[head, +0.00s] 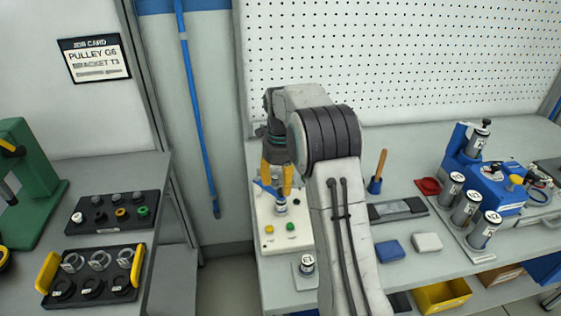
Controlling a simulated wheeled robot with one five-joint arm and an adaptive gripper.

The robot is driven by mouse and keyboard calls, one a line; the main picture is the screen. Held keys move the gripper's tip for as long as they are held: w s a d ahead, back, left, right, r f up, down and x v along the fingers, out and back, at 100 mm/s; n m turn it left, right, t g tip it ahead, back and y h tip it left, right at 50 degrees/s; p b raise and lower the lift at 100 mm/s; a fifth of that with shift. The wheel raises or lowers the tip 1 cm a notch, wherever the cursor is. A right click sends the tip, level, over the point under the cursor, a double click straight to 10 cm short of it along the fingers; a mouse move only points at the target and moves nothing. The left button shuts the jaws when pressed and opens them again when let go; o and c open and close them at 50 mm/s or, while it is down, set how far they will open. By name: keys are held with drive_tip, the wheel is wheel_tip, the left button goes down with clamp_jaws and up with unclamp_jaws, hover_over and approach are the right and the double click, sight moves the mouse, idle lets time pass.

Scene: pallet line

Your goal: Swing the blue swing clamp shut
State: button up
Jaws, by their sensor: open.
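The blue swing clamp (265,186) shows as a small blue arm at the top of a beige fixture box (264,242), beside a grey cylindrical part. My gripper (276,186) has yellow fingers and points down over this spot. Its fingers are apart, with the clamp close to the fingertips. I cannot tell whether they touch it. The gripper and my arm hide part of the clamp, so its exact angle is unclear.
A small labelled cylinder on a base (307,263) stands right of the box's front. A blue pot with a wooden handle (375,185) and a blue machine with several cylinders (487,181) stand further right. A left bench holds black trays (121,198); a floor gap separates the benches.

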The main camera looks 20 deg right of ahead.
wheel_tip(320, 180, up, 9)
idle(0.5)
drive_tip(key=shift+n, duration=0.3)
